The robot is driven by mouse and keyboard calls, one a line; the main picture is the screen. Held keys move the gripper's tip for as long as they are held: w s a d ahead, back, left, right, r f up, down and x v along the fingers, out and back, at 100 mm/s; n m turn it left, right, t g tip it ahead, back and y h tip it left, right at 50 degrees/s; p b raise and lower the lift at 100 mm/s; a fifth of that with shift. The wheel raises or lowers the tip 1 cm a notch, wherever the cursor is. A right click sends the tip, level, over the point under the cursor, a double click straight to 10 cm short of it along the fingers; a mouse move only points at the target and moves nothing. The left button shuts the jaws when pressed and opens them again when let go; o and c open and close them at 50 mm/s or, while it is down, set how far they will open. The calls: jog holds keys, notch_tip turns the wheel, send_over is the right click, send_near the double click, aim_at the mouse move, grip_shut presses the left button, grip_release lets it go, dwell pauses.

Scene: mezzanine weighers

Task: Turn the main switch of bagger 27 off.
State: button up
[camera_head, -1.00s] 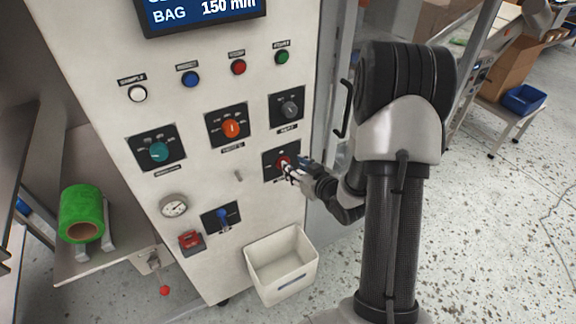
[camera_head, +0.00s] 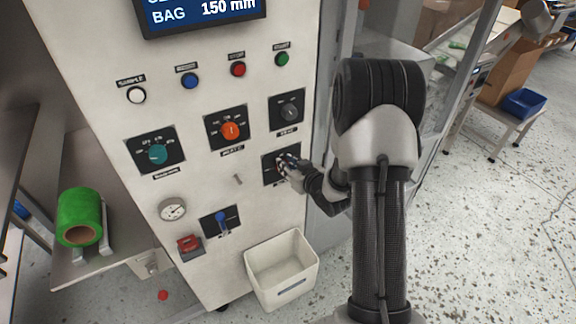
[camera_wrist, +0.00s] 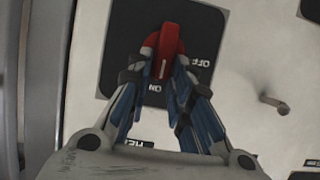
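The main switch is a red knob (camera_wrist: 168,42) on a black plate (camera_wrist: 206,22) marked ON and OFF, upside down in the wrist view. The white line on the knob points towards the ON mark. My gripper (camera_wrist: 165,64) has its two fingers on either side of the knob, and they look closed against it. In the head view my gripper (camera_head: 284,164) covers the knob, and only parts of its black plate (camera_head: 268,174) show, low on the right of the cream panel (camera_head: 190,105).
A grey selector (camera_head: 291,110) sits just above, an orange selector (camera_head: 231,130) and a teal one (camera_head: 157,154) to the left. A blue-handled switch (camera_head: 222,221) and a red rocker (camera_head: 189,245) are lower left. A white bin (camera_head: 282,270) stands below.

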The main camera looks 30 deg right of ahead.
grip_shut()
jog(key=shift+f+b, duration=0.1)
jog(key=shift+b, duration=0.35)
jog(key=a+f+n+t+h+b, duration=0.1)
jog(key=n+h+b, duration=0.1)
jog(key=n, duration=0.2)
jog(key=a+f+n+t+h+b, duration=0.1)
jog(key=n+h+b, duration=0.1)
jog(key=n, duration=0.3)
jog(key=a+f+n+t+h+b, duration=0.1)
jog(key=n+h+b, duration=0.1)
jog(key=n+b, duration=0.1)
jog(key=shift+a+n+h, duration=0.1)
jog(key=shift+n+h, duration=0.2)
jog(key=shift+n, duration=0.4)
dwell(0.4)
